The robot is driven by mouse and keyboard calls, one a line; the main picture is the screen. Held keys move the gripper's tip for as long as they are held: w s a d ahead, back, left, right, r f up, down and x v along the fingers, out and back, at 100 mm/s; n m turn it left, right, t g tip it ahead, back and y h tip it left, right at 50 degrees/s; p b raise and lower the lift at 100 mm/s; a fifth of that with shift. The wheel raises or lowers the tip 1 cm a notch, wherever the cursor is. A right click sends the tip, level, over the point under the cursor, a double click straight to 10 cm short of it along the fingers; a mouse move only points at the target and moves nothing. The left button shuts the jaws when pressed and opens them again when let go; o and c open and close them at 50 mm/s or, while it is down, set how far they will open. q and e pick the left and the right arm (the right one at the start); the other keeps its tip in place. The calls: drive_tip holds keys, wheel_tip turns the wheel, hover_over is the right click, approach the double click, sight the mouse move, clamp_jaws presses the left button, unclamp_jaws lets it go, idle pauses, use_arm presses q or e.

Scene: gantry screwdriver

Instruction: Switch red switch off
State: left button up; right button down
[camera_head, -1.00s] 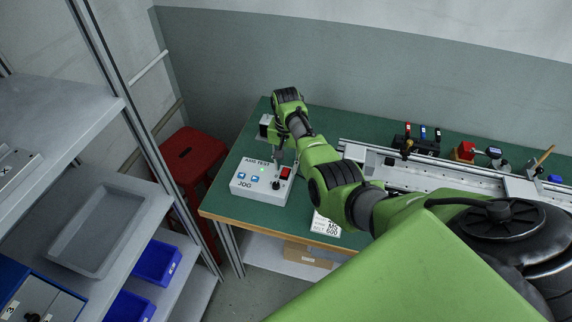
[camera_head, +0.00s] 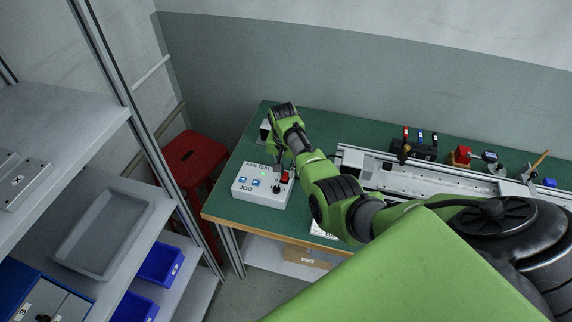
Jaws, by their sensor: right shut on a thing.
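The white control box (camera_head: 246,190) labelled AXIS TEST and JOG sits on the left end of the green table. It has blue buttons (camera_head: 249,182), a green light, a black knob (camera_head: 277,189) and the red switch (camera_head: 285,177) at its right side. My right gripper (camera_head: 281,169) points down at the box from behind and is shut at the red switch, partly covering it. The fingertips are small here, and the lever's exact position cannot be made out. My left gripper is not in view.
My right arm spans the table. A linear rail (camera_head: 430,178) runs to the right, with coloured-handled tools (camera_head: 421,140) and a red block (camera_head: 461,155) behind it. A red stool (camera_head: 190,158) and a shelf with a grey tray (camera_head: 103,232) and blue bins (camera_head: 160,263) stand left.

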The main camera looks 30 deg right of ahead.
drive_tip(key=p, duration=0.1)
drive_tip(key=t+h+p, duration=0.1)
drive_tip(key=p, duration=0.1)
drive_tip(key=shift+s+a+r, duration=0.25)
drive_tip(key=shift+s, duration=0.05)
drive_tip(key=shift+f+t+h, duration=0.2)
drive_tip(key=shift+t+h, duration=0.1)
drive_tip(key=shift+h, duration=0.2)
drive_tip(key=c, duration=2)
unclamp_jaws()
drive_tip(key=shift+o, duration=0.2)
drive_tip(key=shift+r, duration=0.1)
drive_tip(key=v, duration=1.2)
